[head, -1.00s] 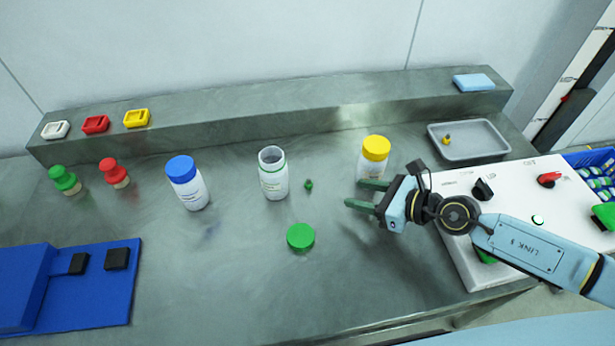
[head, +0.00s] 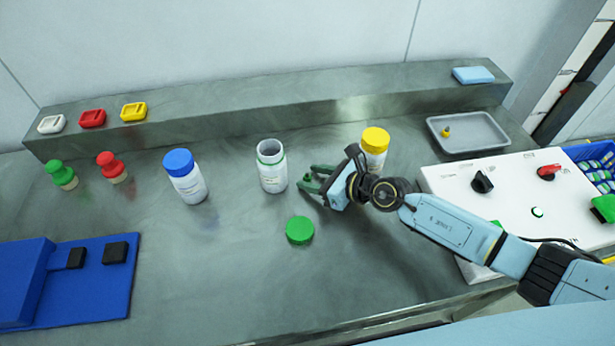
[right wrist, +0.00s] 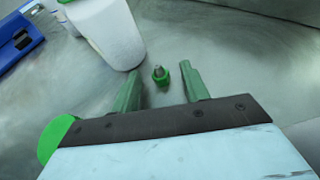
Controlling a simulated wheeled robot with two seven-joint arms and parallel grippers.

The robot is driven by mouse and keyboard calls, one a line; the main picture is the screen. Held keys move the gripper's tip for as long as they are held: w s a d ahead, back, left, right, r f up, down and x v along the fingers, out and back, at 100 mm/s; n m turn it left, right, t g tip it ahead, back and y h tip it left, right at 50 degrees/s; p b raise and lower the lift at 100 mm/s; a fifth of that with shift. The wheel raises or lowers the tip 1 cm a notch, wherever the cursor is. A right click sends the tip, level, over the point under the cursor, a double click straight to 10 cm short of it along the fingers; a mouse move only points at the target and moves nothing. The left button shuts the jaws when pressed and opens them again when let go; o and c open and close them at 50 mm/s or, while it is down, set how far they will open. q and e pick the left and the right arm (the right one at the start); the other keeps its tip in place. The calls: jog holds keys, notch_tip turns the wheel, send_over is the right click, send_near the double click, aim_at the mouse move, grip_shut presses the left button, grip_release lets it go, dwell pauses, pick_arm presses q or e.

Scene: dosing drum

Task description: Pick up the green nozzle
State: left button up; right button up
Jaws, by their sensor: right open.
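The small green nozzle (right wrist: 160,75) stands on the steel table in the right wrist view, a little beyond and between my fingertips. It has a green base and a greyish tip. In the head view my right gripper hides most or all of it. My right gripper (head: 307,178) is open and low over the table, just right of the open white bottle; its fingers also show in the right wrist view (right wrist: 162,82). Nothing is held between the fingers. My left gripper is not in view.
The open white bottle (head: 272,172) stands close left of the fingers. The green cap (head: 299,230) lies in front. The yellow-capped bottle (head: 374,150) stands behind my right arm. A blue-capped bottle (head: 186,177) is further left. A grey tray (head: 468,148) and white control panel (head: 515,210) are at right.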

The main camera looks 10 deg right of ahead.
grip_shut()
jog(key=shift+r, duration=0.15)
dwell(0.4)
